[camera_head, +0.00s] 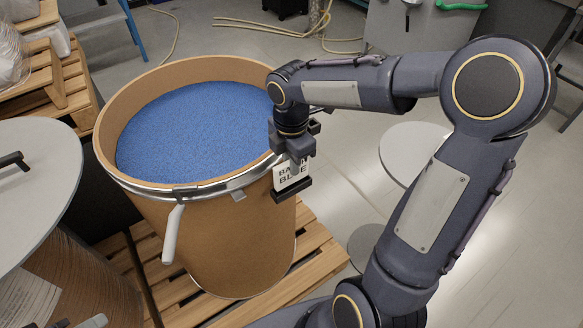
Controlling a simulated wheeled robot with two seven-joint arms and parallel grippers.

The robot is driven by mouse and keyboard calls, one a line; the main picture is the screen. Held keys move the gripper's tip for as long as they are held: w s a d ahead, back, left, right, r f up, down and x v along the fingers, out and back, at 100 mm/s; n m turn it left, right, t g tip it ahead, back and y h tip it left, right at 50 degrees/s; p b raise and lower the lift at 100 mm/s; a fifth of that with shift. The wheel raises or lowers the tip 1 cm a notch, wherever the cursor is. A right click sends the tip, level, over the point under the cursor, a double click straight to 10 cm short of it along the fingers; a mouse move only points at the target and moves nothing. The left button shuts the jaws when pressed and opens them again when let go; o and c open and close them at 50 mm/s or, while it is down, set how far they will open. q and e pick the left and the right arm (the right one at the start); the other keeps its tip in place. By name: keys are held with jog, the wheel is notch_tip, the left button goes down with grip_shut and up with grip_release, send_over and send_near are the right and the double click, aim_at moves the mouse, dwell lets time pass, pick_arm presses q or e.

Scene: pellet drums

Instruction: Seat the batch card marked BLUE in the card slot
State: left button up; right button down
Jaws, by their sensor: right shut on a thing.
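The white batch card (290,174), with "BLUE" in black print, is held at the right side of the open drum. My right gripper (298,157) points down and is shut on the card's upper part, covering some of its print. The black card slot (293,192) is on the drum's side, right below the card. The card's lower edge meets the slot's top in this view; I cannot tell whether it is inside the slot or just above it. My left gripper is not in view.
The brown drum (225,245) holds blue pellets (195,130) and stands on a wooden pallet (315,245). Its metal rim ring has a hanging lever (173,232). A grey lid (45,175) with a black handle is at left. A pale round top (412,150) stands at right.

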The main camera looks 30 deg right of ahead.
aim_at(292, 182)
jog(key=shift+f, duration=1.45)
jog(key=shift+f, duration=0.2)
jog(key=c, duration=1.4)
grip_release()
